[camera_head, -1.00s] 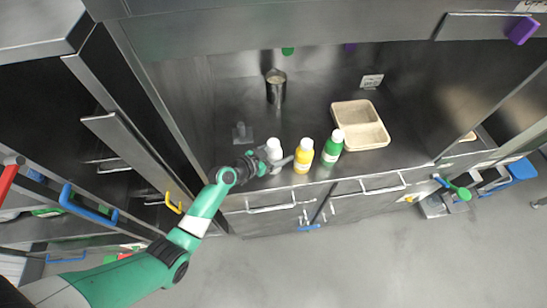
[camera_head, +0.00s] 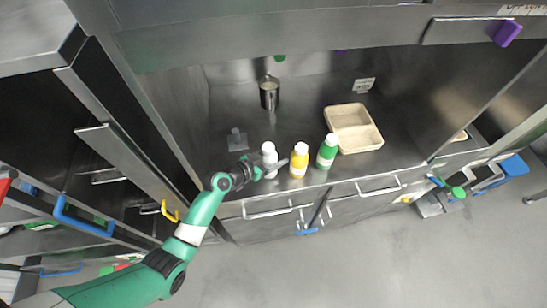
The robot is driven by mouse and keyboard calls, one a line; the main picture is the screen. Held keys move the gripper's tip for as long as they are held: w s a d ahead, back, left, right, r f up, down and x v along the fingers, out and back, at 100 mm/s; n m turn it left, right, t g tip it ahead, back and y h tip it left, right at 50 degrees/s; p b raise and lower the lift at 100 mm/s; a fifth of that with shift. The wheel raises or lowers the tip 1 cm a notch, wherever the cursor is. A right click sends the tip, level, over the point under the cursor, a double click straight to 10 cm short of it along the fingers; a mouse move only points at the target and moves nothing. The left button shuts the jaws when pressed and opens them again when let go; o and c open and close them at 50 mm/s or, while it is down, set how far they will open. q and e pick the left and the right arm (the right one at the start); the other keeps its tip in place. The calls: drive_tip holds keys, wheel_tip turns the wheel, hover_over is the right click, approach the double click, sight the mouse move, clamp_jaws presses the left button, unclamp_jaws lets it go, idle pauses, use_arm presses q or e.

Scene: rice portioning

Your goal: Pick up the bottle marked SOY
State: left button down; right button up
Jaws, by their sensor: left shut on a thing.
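Three bottles stand in a row near the counter's front edge: a white one (camera_head: 269,151), a yellow one (camera_head: 299,163) and a green one (camera_head: 327,153) with a white cap. Their labels are too small to read, so I cannot tell which is marked SOY. My left gripper (camera_head: 270,168) is at the white bottle, shut on it, low on its body. The gripper hides part of the bottle's lower half. The bottle looks upright, and I cannot tell whether it touches the counter. My right gripper is not in view.
A beige two-part tray (camera_head: 329,118) lies right of and behind the bottles. A metal canister (camera_head: 269,97) stands at the back, and a small grey object (camera_head: 236,140) lies left of the white bottle. The counter between canister and tray is clear.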

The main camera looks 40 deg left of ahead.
use_arm(q)
drive_tip(key=r+p, duration=0.1)
drive_tip(key=r, duration=0.2)
drive_tip(key=shift+s+r, duration=0.15)
drive_tip(key=shift+s, duration=0.05)
drive_tip(key=s+r+p, duration=0.1)
drive_tip(key=s+r, duration=0.1)
drive_tip(key=r, duration=0.1)
drive_tip(key=s+d+r+p, duration=0.1)
drive_tip(key=s+r+p, duration=0.1)
drive_tip(key=s, duration=0.1)
drive_tip(key=shift+d+r, duration=0.1)
drive_tip(key=shift+r, duration=0.3)
drive_tip(key=p, duration=0.2)
approach(271, 150)
drive_tip(key=shift+s+d, duration=0.4)
drive_tip(key=shift+d, duration=0.2)
drive_tip(key=shift+s+d, duration=0.35)
drive_tip(key=shift+d, duration=0.25)
